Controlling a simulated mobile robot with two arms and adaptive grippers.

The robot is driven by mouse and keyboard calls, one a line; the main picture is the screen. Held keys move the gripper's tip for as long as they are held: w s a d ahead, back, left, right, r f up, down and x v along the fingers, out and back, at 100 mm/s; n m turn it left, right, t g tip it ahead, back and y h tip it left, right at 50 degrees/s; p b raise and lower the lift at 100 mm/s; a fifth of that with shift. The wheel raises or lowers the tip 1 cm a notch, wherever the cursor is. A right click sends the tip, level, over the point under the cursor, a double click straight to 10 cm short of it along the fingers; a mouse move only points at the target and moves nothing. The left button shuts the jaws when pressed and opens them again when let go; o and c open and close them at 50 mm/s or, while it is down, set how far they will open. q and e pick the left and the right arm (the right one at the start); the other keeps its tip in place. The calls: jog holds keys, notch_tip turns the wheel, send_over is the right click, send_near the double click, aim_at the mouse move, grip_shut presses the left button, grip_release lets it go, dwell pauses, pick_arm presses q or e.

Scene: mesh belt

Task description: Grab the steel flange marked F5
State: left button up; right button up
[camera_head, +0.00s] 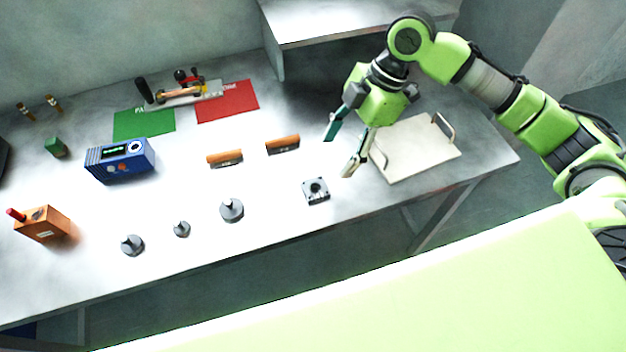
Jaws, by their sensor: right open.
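A small square grey steel flange (316,190) with a dark round centre lies flat on the table, near the front edge and right of the middle. No F5 marking can be read on it at this size. My right gripper (338,156) is open and empty, with its fingers pointing down and left. In the picture it is just above and to the right of the flange, apart from it. My left gripper is not in view.
Three knobbed grey weights (232,209) stand left of the flange. Two orange-brown handled pieces (282,144) lie behind it. A pale tray (418,150) with handles is at right. A blue instrument (120,160), orange box (42,224), green mat (144,124) and red mat (228,101) are farther left.

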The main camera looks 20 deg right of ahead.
send_near(314, 191)
jog(key=shift+p+x, duration=0.4)
jog(key=shift+x, duration=0.5)
jog(key=shift+a+f, duration=0.1)
jog(key=shift+f, duration=0.1)
jog(key=p+x, duration=0.1)
jog(key=x, duration=0.2)
jog(key=shift+f+p, duration=0.25)
jog(key=shift+p, duration=0.1)
jog(key=shift+a+f, duration=0.2)
jog(key=shift+f, duration=0.35)
jog(key=c, duration=1.4)
